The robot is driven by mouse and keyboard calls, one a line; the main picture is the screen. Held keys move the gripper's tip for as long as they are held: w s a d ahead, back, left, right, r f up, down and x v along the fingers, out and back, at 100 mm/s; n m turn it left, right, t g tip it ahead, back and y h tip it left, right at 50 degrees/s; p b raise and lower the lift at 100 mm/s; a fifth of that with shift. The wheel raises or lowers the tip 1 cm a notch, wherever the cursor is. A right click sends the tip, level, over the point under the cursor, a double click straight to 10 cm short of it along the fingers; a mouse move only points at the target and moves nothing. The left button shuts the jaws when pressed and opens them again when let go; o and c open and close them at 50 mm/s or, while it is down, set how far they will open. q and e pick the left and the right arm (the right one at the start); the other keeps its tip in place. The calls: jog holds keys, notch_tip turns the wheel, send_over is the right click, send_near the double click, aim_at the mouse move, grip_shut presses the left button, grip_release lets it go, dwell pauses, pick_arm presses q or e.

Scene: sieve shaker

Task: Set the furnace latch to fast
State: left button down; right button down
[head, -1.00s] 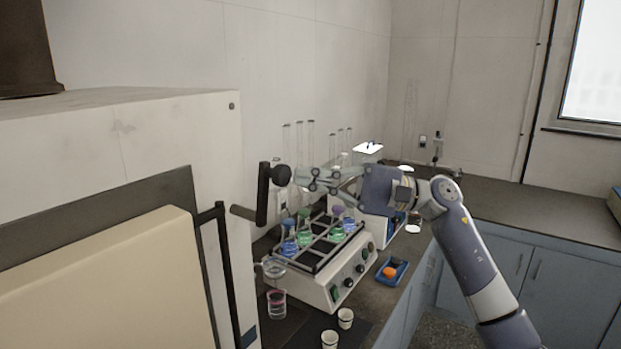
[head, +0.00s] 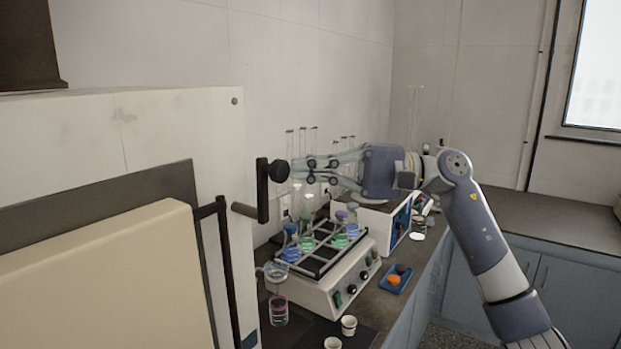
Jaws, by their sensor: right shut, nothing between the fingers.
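The furnace (head: 140,130) is the large pale box at the left, with a cream door panel (head: 110,275) at its front. Its latch (head: 262,190) is a black upright bar on a short dark rod at the furnace's right side, with a round black knob (head: 278,171) near its top. My right gripper (head: 296,170) is shut, its fingertips right at the knob. Whether they touch it I cannot tell. I see no fast mark. My left gripper is not in view.
Below my right gripper, a shaker (head: 335,290) carries several flasks of coloured liquid. A beaker (head: 278,310) and two small cups (head: 348,325) stand in front of it. A blue tray (head: 396,279) lies at its right. The back counter (head: 560,225) is mostly clear.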

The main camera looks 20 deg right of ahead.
aim_at(278, 171)
jog(key=s+a+n+h, duration=0.1)
jog(key=a+r+n+h+b, duration=0.1)
jog(key=shift+s+a+n+g+b, duration=0.1)
jog(key=shift+s+n+g+b, duration=0.2)
jog(key=shift+s, duration=0.05)
jog(key=shift+s+a+r+n+h, duration=0.25)
jog(key=shift+s+a+n+h, duration=0.4)
jog(key=shift+a+n+h, duration=0.3)
jog(key=shift+s+a+f+n+t+h, duration=0.1)
jog(key=shift+s+a+n+t+h, duration=0.3)
jog(key=shift+s+a+n+h, duration=0.4)
jog(key=shift+s+a+f+n+h, duration=0.25)
jog(key=shift+s+a+n+h, duration=0.1)
jog(key=shift+a+n+h, duration=0.25)
jog(key=shift+s+a+f+n+t+h+b, duration=0.55)
jog(key=shift+s+a+f+n+h, duration=0.15)
jog(key=shift+f+h, duration=0.2)
jog(key=shift+s+a+f+n+t+h+b, duration=0.45)
jog(key=shift+s+a+f+n+t+h, duration=0.1)
jog(key=shift+a+f+h, duration=0.25)
jog(key=shift+a, duration=0.1)
